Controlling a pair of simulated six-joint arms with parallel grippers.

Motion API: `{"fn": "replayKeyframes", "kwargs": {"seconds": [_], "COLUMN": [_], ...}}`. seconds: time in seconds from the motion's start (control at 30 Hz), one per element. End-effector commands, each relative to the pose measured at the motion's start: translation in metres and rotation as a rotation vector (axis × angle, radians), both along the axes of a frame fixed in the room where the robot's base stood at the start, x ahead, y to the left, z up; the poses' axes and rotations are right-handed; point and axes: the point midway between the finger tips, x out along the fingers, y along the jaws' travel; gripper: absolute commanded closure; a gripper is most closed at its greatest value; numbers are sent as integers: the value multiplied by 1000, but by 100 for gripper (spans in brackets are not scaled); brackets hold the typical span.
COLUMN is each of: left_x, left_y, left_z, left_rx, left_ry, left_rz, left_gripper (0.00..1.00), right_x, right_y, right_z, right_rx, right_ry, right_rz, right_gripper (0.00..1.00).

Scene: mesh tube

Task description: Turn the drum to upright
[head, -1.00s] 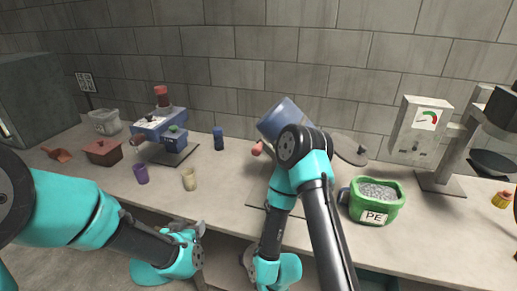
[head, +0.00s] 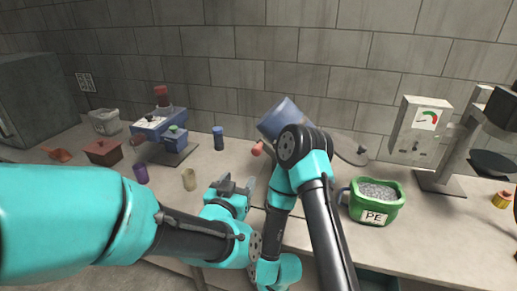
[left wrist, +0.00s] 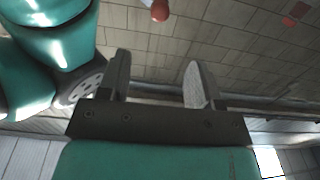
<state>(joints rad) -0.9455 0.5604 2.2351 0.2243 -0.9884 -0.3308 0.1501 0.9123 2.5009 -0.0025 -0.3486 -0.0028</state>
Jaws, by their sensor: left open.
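The drum (head: 282,117) is a blue cylinder in the head view, tilted, on a stand behind my right arm. The arm hides its lower part. A red knob (head: 257,149) shows at its lower left; a red ball, probably that knob, is at the top of the left wrist view (left wrist: 160,10). My left gripper (head: 238,184) is open and empty, by the front of the bench, below the knob in the picture and apart from it. Its two fingers show apart in the left wrist view (left wrist: 157,78). My right gripper does not show; only its arm does.
A green PE tub of granules (head: 377,202) stands right of my right arm. A dial machine (head: 421,130) is at the right. My right arm crosses the middle.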

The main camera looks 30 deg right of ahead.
Motion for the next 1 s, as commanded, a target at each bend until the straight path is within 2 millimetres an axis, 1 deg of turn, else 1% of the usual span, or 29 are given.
{"fn": "replayKeyframes", "kwargs": {"seconds": [0.17,0.8,1.0], "left_x": [13,89,110], "left_y": [-13,-88,-109], "left_z": [-1,-1,-1], "left_rx": [0,0,1], "left_ry": [0,0,1], "left_rz": [1,1,1], "left_gripper": [41,41,41], "right_x": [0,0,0], "right_y": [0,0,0], "right_z": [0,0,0], "right_rx": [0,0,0], "right_ry": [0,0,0], "right_rz": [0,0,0], "right_gripper": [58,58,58]}}
